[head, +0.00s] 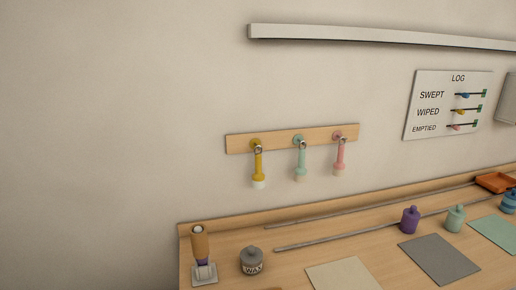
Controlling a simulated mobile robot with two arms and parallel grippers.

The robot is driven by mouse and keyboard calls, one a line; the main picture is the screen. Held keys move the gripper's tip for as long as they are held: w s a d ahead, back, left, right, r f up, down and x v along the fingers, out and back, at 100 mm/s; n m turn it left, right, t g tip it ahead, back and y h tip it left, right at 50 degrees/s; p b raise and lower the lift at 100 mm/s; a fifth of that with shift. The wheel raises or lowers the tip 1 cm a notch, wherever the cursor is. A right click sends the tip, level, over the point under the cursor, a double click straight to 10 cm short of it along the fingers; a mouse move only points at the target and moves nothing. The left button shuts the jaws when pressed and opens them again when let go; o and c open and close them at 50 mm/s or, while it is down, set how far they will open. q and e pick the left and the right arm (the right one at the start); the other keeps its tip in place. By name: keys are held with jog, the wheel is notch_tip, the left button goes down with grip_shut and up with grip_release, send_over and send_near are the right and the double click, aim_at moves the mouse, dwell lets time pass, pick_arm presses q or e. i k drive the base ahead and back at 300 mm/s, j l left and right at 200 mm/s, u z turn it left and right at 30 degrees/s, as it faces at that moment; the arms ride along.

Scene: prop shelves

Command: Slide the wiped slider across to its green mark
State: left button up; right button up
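A white log board (432,124) hangs on the wall at the right, tilted in the picture. Its rows read SWEPT, WIPED and EMPTIED, each with a dark rail. The wiped slider (460,111) is a small yellow piece near the left part of the middle rail. The green mark (480,107) of that row is at the rail's right end, and the slider is apart from it. Neither of my grippers shows in this view.
A wooden shelf (225,247) runs below the board, with purple (410,219) and teal (455,218) bottles, an orange tray (497,182) and a wax jar (252,261). Three brushes hang from a peg rail (240,142). A grey box (507,98) is right of the board.

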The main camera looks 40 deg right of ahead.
aim_at(460, 112)
jog(key=z, duration=2.55)
jog(key=i+l, duration=0.2)
jog(key=l, duration=0.25)
jog(key=i+l+u, duration=0.1)
jog(key=l, duration=0.35)
jog(key=i+l, duration=0.3)
jog(key=l, duration=0.15)
jog(key=i+l+u, duration=0.1)
jog(key=l, duration=0.35)
jog(key=i+l, duration=0.25)
jog(key=l, duration=0.25)
jog(key=i+l+u, duration=0.1)
jog(key=l, duration=0.35)
jog(key=i+l, duration=0.2)
jog(key=l, duration=0.3)
jog(key=i+l+u, duration=0.1)
jog(key=l, duration=0.4)
jog(key=i, duration=0.05)
